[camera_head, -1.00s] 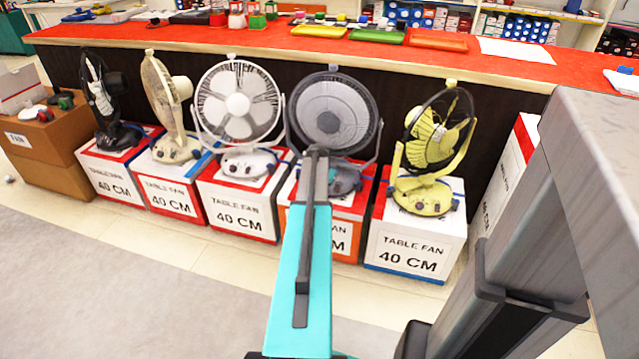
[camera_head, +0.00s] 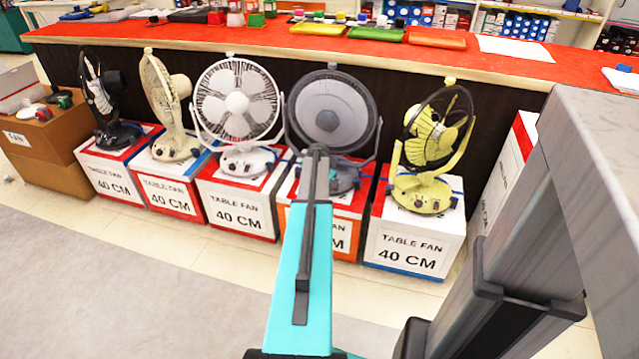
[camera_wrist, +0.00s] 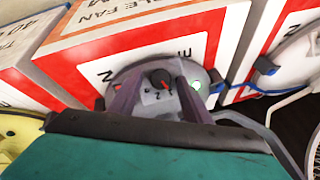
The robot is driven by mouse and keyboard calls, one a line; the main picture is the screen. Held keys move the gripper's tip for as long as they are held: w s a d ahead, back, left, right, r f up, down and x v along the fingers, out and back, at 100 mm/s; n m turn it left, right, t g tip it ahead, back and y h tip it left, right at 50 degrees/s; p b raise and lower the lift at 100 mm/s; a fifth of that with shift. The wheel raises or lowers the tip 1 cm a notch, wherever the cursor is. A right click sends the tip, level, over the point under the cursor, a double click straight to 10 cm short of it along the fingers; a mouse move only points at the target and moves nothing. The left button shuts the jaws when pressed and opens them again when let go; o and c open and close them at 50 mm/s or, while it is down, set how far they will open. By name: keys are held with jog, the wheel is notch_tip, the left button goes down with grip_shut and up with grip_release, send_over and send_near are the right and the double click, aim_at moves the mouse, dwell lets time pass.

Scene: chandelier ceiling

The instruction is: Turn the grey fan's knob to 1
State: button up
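The grey fan (camera_head: 333,112) stands on a white and red box behind the end of my arm in the head view. Its grey base (camera_wrist: 133,76) shows upside down in the wrist view. The round knob (camera_wrist: 160,78), dark with a red mark, sits on the base above a dial with small digits. My gripper (camera_wrist: 158,96) is open, one finger on each side of the dial, with the knob just beyond and between the fingers. I cannot tell whether the fingers touch it, nor which digit it points to.
A white fan (camera_head: 237,103) stands to the left and a yellow fan (camera_head: 428,150) to the right, each on its own box. A red-topped counter (camera_head: 200,42) runs behind them. A blue cable (camera_wrist: 262,88) lies beside the base. The floor in front is clear.

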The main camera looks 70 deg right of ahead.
jog(key=p+v, duration=0.2)
jog(key=v, duration=1.1)
jog(key=shift+a+r, duration=0.15)
jog(key=shift+r, duration=0.2)
